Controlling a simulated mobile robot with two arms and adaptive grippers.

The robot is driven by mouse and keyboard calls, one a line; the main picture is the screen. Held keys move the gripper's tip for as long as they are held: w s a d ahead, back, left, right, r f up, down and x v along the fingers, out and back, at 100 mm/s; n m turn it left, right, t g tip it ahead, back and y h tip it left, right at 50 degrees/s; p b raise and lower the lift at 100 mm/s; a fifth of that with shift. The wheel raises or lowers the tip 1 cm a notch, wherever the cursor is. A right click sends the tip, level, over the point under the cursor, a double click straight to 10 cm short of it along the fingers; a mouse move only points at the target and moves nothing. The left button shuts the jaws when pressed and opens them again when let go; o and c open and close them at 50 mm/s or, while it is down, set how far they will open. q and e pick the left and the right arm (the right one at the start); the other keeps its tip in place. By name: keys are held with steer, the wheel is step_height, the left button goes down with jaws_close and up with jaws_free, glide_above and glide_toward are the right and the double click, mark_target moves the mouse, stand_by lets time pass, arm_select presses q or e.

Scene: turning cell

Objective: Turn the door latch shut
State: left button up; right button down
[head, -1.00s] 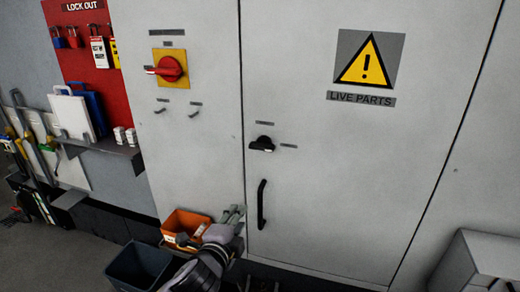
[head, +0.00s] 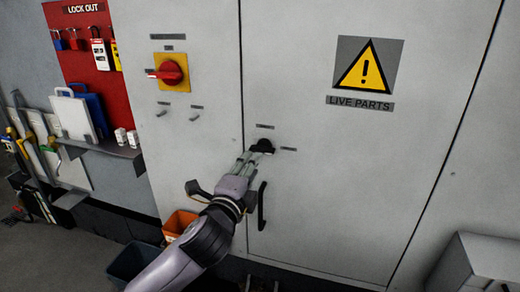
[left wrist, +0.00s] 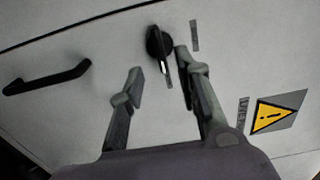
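The door latch (head: 262,146) is a small black turn knob on the grey cabinet door (head: 340,200). In the left wrist view the latch (left wrist: 157,44) shows as a round black base with a raised grip, just beyond the fingertips. My left gripper (head: 246,162) reaches up to the latch from below left. In the left wrist view the left gripper (left wrist: 158,72) is open, its fingers apart with the latch ahead of the gap between them. I cannot tell whether a finger touches it. My right gripper is not in view.
A black door handle (head: 262,206) is below the latch, close to my left wrist. A red rotary switch (head: 170,72) is at the upper left. An orange bin (head: 178,224) and a dark bin (head: 130,262) stand below. A grey box (head: 478,266) is at lower right.

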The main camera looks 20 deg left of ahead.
mark_target(263, 149)
arm_select(q)
steer(key=w+p, duration=0.1)
steer(key=w, duration=0.6)
steer(key=shift+w+d, duration=0.15)
steer(key=shift+c, duration=0.3)
jaws_close()
